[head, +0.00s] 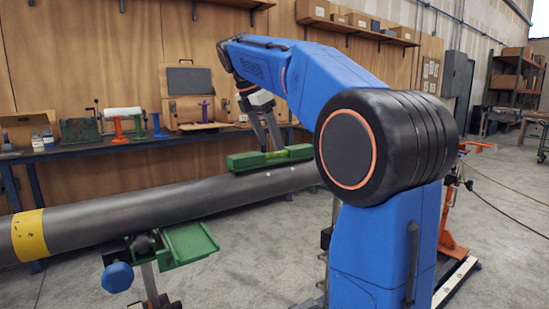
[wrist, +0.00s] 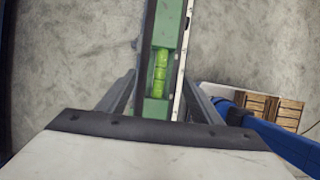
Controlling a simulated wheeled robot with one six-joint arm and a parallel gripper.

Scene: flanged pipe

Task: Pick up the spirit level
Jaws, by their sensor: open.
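The spirit level (head: 270,157) is a green bar lying lengthwise on top of the grey pipe (head: 150,213) in the head view. In the wrist view the spirit level (wrist: 172,40) runs up the picture, with its yellow-green vial (wrist: 160,72) near the middle. My gripper (head: 272,149) is above the level in the head view, pointing down, its fingertips close to the level's middle. In the wrist view my gripper (wrist: 165,95) has one finger on each side of the level, and the jaws are open. Whether a finger touches the level cannot be told.
The pipe has a yellow band (head: 29,236) and rests on a stand with a green tray (head: 188,247). A blue workbench (head: 75,153) with tools stands behind it along the wooden wall. An orange-red stand (head: 453,235) is at right. Open concrete floor shows at far right.

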